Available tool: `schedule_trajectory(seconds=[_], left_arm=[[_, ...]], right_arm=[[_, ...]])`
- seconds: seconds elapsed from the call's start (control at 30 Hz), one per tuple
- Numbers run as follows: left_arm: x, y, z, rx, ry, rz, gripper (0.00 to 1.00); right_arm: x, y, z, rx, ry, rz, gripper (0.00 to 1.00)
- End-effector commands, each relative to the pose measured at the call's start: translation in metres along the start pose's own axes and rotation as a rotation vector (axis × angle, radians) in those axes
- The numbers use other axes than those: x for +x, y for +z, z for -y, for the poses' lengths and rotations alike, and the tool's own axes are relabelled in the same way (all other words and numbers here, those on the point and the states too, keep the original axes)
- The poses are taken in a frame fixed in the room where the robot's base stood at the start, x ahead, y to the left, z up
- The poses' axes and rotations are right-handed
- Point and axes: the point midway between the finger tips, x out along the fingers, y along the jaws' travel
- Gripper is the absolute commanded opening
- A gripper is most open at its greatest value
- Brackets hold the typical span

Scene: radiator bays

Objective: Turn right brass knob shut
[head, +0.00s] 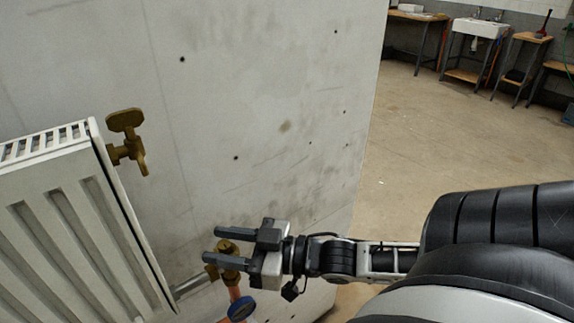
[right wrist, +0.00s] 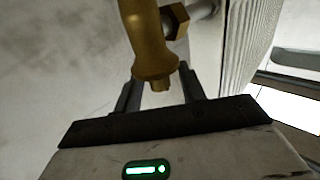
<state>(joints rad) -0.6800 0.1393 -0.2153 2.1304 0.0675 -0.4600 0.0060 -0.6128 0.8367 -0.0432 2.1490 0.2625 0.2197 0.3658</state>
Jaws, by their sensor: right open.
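In the head view, a brass valve with a flat, winged knob (head: 124,120) stands at the radiator's upper right corner, well away from my right gripper. A second brass valve (head: 228,248) sits low on the pipe at the radiator's right side. My right gripper (head: 215,245) is open there, fingers pointing left, one above and one below the top of this lower valve. In the right wrist view, a brass body (right wrist: 150,45) comes down toward the gap between the open fingers (right wrist: 160,95). I cannot tell whether they touch it. My left gripper is not in view.
A white radiator (head: 75,225) fills the left. A grey concrete wall (head: 270,95) stands close behind. Below the lower valve are copper pipe and a blue round part (head: 241,308). Open floor (head: 430,140) lies to the right, with a sink (head: 478,28) and benches far off.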

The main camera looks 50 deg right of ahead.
Motion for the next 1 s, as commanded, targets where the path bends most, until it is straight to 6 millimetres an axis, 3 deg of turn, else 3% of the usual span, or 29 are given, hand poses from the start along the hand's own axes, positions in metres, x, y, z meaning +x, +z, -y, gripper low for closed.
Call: schedule_trajectory(seconds=[0.27, 0.6, 0.73, 1.0], left_arm=[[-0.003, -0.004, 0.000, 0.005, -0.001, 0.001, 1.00], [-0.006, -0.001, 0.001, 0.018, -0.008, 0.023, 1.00], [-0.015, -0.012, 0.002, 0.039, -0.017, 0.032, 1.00], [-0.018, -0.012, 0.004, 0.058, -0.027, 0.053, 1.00]], right_arm=[[-0.036, 0.001, 0.001, 0.003, 0.001, 0.008, 0.40], [-0.105, 0.000, 0.001, 0.003, 0.003, 0.009, 0.40], [-0.131, -0.005, 0.000, 0.002, 0.005, 0.007, 0.40], [-0.156, -0.002, 0.000, 0.000, 0.002, 0.002, 0.40]])
